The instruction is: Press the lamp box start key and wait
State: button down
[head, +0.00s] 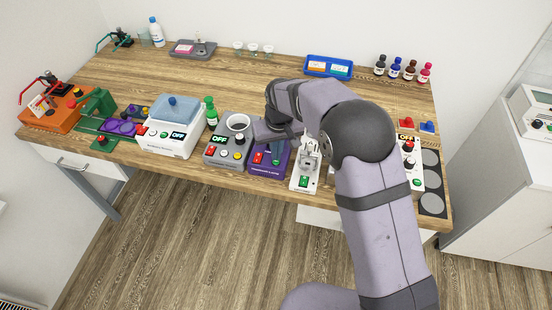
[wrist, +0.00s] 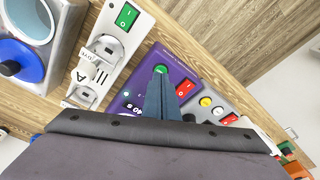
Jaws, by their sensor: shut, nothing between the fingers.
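The lamp box, a purple box (head: 269,171), stands near the front edge of the table with a red rocker switch (head: 259,157) and a green start key (head: 277,161). In the wrist view the same purple box (wrist: 176,64) shows the green key (wrist: 160,69), the red switch (wrist: 185,88) and a partly covered display (wrist: 132,107) that seems to read "40 S". My gripper (wrist: 160,79) is shut and empty, its tips right at the green key. I cannot tell whether they touch it. In the head view my gripper (head: 272,131) is over the box's back part.
A grey box (head: 222,155) with a cup stands close on the left, its display reading OFF. A narrow white device (head: 304,182) stands close on the right. A white box (head: 170,145) and a green bottle (head: 211,112) are farther left. The table's middle (head: 200,80) is clear.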

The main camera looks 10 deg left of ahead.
notch_tip(320, 180, up, 7)
jog(key=p, duration=0.4)
jog(key=shift+f, duration=0.2)
dwell(0.5)
jog(key=s+d+f+g+h, duration=0.1)
jog(key=s+d+f+g, duration=0.1)
jog(key=s+d+f, duration=0.35)
jog(key=s+d+f+g+h, duration=0.1)
jog(key=s+d+f, duration=0.15)
jog(key=s, duration=0.55)
jog(key=s+d+r+m+g+b, duration=0.1)
jog(key=s+d+r+m+b, duration=0.2)
jog(key=s+d, duration=1.1)
jog(key=w+d+r+m+t+y, duration=0.1)
jog(key=w+d+r+m+t, duration=0.1)
jog(key=d, duration=0.4)
jog(key=shift+w+d+r+m, duration=0.35)
jog(key=shift+w+r+m, duration=0.15)
jog(key=shift+w+r, duration=0.6)
dwell(2.1)
